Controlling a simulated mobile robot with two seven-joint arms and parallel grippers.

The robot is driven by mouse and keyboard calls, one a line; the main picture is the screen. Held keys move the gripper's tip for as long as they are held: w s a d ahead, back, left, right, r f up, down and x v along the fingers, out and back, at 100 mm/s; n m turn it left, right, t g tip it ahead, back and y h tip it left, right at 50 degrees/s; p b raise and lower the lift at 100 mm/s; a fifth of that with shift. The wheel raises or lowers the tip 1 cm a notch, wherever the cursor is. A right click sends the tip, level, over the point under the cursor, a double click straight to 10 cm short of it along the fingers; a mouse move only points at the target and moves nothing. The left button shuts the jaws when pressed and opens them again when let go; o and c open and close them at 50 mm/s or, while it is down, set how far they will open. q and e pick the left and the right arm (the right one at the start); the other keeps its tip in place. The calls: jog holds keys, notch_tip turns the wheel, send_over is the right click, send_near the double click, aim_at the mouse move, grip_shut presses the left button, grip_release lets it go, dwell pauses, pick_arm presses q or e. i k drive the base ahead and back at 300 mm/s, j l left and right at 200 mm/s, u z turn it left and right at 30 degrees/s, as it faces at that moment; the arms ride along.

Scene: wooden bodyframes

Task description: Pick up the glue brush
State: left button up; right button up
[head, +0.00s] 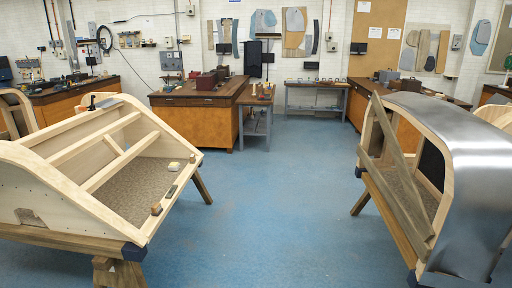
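I cannot pick out a glue brush for certain. On the left wooden bodyframe (60,187), several small items lie along the front edge: a pale yellowish block (174,166), a thin dark item (171,190) and a brown block (156,209). A black upright tool (91,101) sits on the frame's top rail. All are too small to identify surely. Neither of my grippers is in view.
A metal-skinned bodyframe (478,170) on trestles stands at the right, with a plank leaning on it. Wooden workbenches (190,115) and a grey table (318,98) stand at the back. The blue floor (275,200) between the bodyframes is clear.

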aim_at(193, 158)
jog(key=i, duration=3.35)
jog(key=i+u, duration=0.15)
jog(key=i, duration=0.35)
jog(key=i+l+u, duration=0.15)
jog(key=i, duration=0.4)
jog(key=i+l+u, duration=0.15)
jog(key=i, duration=0.35)
jog(key=i+l+u, duration=0.2)
jog(key=i+u, duration=0.25)
jog(key=i+l+u, duration=0.3)
jog(key=u, duration=0.15)
jog(key=i+l+u, duration=0.3)
jog(key=l+u, duration=0.15)
jog(key=i+l+u, duration=0.2)
jog(key=l+u, duration=0.25)
jog(key=l, duration=0.2)
jog(key=i+l+u, duration=0.15)
jog(key=l, duration=0.2)
jog(key=l+u, duration=0.1)
jog(key=l, duration=0.25)
